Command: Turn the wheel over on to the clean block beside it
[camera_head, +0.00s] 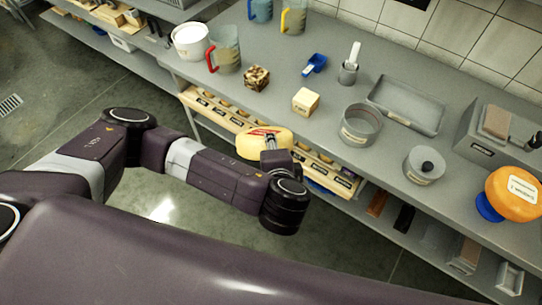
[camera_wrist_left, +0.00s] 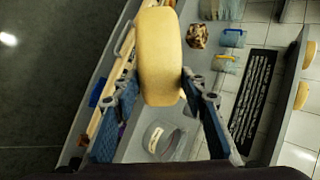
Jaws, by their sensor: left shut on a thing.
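A pale yellow cheese wheel (camera_head: 258,139) with a red mark on its face is held by my left gripper (camera_head: 271,146), over the bench's front edge. In the left wrist view the wheel (camera_wrist_left: 161,55) stands edge-on between the two fingers of the gripper (camera_wrist_left: 158,84), which are shut on it. A pale block (camera_head: 305,102) with a small dark label stands on the bench behind and right of the wheel, apart from it. A brown mottled block (camera_head: 256,77) stands to its left and also shows in the wrist view (camera_wrist_left: 197,36). My right gripper is not in view.
The grey bench (camera_head: 290,68) holds a round steel pan (camera_head: 361,125), a steel tray (camera_head: 405,105), a lidded pot (camera_head: 424,165), a blue scoop (camera_head: 314,65) and a red-handled jug (camera_head: 226,50). An orange wheel (camera_head: 513,193) stands at far right. Shelves lie below the front edge.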

